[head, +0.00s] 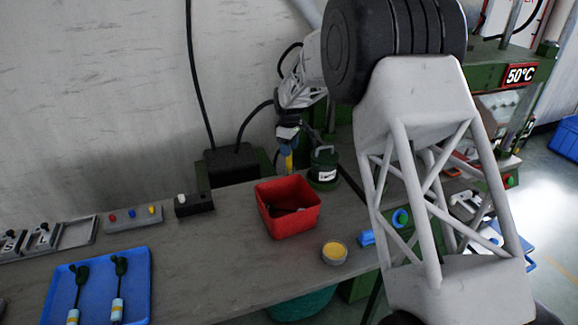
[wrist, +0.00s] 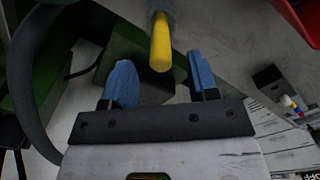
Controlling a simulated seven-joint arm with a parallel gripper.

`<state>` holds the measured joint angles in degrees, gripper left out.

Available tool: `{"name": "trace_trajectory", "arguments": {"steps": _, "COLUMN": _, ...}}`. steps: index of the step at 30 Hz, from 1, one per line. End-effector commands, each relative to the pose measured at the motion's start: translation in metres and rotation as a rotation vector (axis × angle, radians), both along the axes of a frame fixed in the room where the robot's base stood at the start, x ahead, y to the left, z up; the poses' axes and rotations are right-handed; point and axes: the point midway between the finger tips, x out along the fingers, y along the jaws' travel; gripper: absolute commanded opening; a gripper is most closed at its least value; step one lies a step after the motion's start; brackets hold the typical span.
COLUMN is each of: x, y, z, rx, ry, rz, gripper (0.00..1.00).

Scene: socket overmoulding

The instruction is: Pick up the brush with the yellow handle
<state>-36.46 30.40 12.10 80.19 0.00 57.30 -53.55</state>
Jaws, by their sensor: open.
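The brush's yellow handle (wrist: 161,45) shows in the wrist view at top centre, its rounded end pointing toward my gripper. Its far end meets a grey part at the picture's top edge, and the bristles are hidden. My gripper (wrist: 163,78) is open, with one blue finger on each side of the handle's line. The handle's near end lies just beyond and between the fingertips, with clear gaps and no contact visible. In the head view, a small yellow piece of the handle (head: 289,162) shows below my gripper, left of a dark green pot (head: 323,178).
A red bin (head: 290,222) stands on the grey table, with a small tin of yellow stuff (head: 334,252) in front. A blue tray (head: 52,300) with two tools lies at left. A dark box (head: 228,166) stands by the wall.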

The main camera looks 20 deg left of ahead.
Motion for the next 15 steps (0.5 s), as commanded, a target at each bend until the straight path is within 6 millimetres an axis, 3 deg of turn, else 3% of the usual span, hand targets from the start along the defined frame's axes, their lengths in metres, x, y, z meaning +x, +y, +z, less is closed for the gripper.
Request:
{"name": "trace_trajectory", "arguments": {"steps": 9, "x": -0.001, "y": 0.001, "z": -0.035, "rx": -0.001, "ry": 0.001, "rz": 0.0, "gripper": 0.54}}
{"name": "trace_trajectory", "arguments": {"steps": 15, "x": -0.001, "y": 0.001, "z": -0.044, "rx": 0.0, "ry": 0.0, "rz": 0.0, "gripper": 0.54}}
